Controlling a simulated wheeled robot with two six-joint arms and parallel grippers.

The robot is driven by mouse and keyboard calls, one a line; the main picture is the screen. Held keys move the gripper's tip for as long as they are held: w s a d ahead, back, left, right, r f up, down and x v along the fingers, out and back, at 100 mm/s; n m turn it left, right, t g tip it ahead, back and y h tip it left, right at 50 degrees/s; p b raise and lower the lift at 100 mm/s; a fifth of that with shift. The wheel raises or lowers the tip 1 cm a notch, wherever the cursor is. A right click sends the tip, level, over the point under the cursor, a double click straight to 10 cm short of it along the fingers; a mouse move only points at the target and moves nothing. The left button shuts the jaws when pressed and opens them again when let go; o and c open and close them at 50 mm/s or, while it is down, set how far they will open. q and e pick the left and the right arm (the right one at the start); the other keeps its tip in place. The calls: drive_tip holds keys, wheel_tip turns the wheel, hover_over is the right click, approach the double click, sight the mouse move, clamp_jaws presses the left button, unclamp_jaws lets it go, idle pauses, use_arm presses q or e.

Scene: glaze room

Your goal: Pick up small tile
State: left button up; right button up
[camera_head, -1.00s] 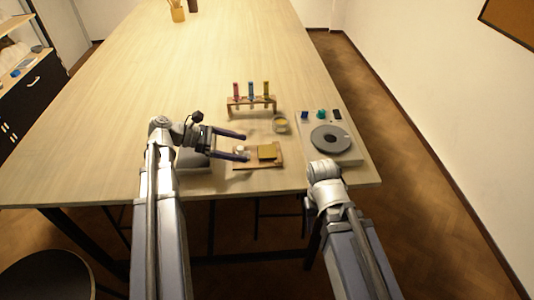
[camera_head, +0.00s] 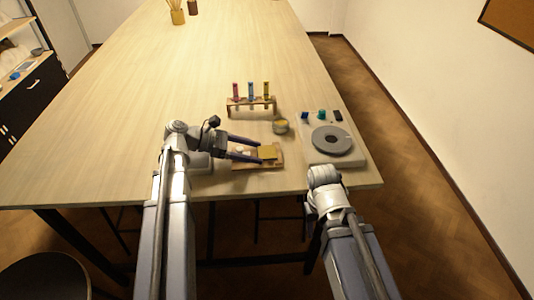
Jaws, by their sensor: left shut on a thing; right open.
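The small tile (camera_head: 268,152) is olive-yellow and square. It is at the right part of a thin brown board (camera_head: 274,164) near the table's front edge. My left gripper (camera_head: 261,150) reaches in from the left, with its two dark fingers on either side of the tile, shut on it. The tile still appears to be at the board; I cannot tell whether it is clear of the surface. My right arm shows at the lower right, but its gripper fingers are hidden.
A wooden rack (camera_head: 251,106) with coloured tubes stands behind the board. A small cup (camera_head: 280,127) is to its right. A white slab with a grey disc (camera_head: 332,140) lies further right. The table's far middle is clear.

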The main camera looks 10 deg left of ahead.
use_arm(q)
drive_tip(key=c, duration=0.6)
drive_tip(key=shift+r, duration=0.1)
drive_tip(key=shift+c, duration=0.2)
wheel_tip(320, 180, up, 10)
drive_tip(key=p, duration=1)
